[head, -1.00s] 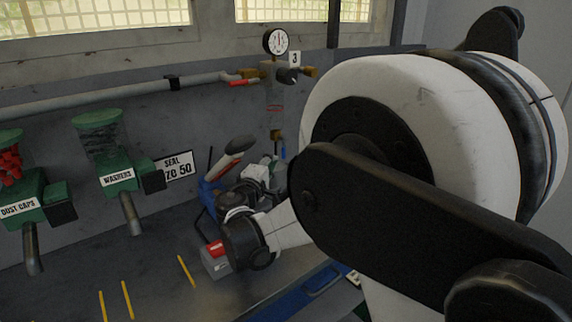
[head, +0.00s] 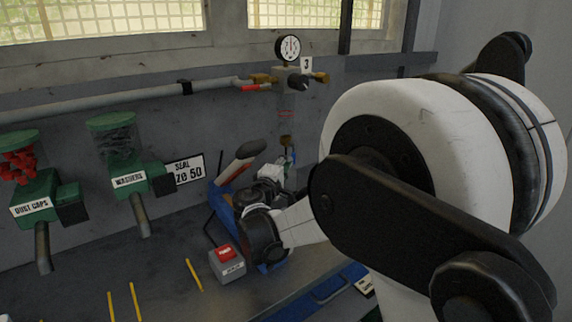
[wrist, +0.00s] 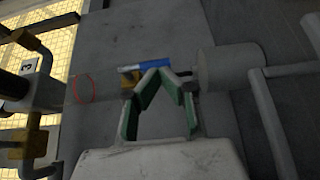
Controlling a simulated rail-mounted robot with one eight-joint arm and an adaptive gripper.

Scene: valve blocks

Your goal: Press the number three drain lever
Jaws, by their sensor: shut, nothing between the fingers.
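The number three valve block shows a plate marked 3 (head: 306,65), a round gauge (head: 288,48) and a red lever (head: 257,87). Below it, a brass fitting (head: 286,141) carries a small blue lever, partly hidden in the head view by my arm's end. In the wrist view the blue lever (wrist: 152,64) lies just beyond my gripper (wrist: 160,76), beside the brass fitting (wrist: 130,73). My gripper's green-padded fingers meet at the tips, shut and empty, overlapping the lever's edge in the picture. I cannot tell whether they touch it. In the head view the fingertips are hard to make out.
A grey box with a red button (head: 226,255) stands on the bench left of my wrist. Green dispensers for dust caps (head: 35,205) and washers (head: 130,180) hang on the wall. A grey cylinder (wrist: 230,68) sits right of the fingers in the wrist view.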

